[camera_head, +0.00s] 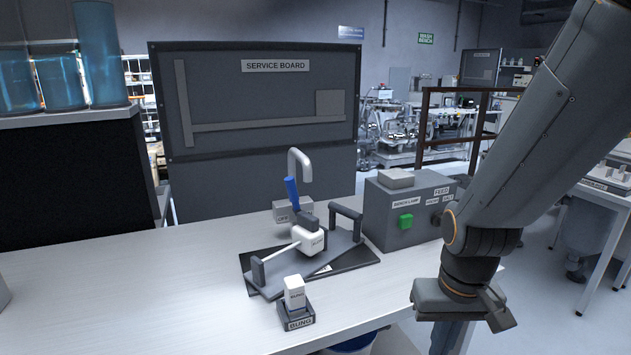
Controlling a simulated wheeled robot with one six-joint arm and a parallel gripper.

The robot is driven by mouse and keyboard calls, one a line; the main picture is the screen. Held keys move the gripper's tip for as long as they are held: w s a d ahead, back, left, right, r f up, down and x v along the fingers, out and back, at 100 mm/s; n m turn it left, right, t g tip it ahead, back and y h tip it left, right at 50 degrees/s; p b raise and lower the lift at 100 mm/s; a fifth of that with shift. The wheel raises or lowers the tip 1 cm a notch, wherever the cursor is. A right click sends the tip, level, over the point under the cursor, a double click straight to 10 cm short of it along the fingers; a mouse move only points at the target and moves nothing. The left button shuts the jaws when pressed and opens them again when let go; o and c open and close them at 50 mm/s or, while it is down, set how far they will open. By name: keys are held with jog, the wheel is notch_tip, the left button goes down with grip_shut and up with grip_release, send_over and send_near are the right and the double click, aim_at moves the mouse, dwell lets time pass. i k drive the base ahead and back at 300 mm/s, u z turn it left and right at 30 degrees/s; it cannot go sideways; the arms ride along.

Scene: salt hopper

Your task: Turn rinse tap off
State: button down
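A pale gooseneck tap (301,160) rises at the back of the white bench, left of the grey feed box, its spout curving over at the top. A blue lever (291,192) stands steeply in front of the tap, leaning slightly left at its top. I cannot tell whether the lever belongs to the tap or to the dark fixture below it. My gripper (469,312) is at the lower right, over the bench's right edge, well apart from the tap and lever. It holds nothing that I can see. Its fingers are seen at an angle, so their opening is unclear.
A dark plate fixture (262,290) with a white block (307,240) and handle lies mid-bench. A small labelled block (294,293) sits in a dark holder in front. The feed box (405,212) with a green button stands right.

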aim_at(292, 189)
jog(key=z, duration=1.05)
jog(key=i, duration=0.8)
jog(key=u, duration=1.8)
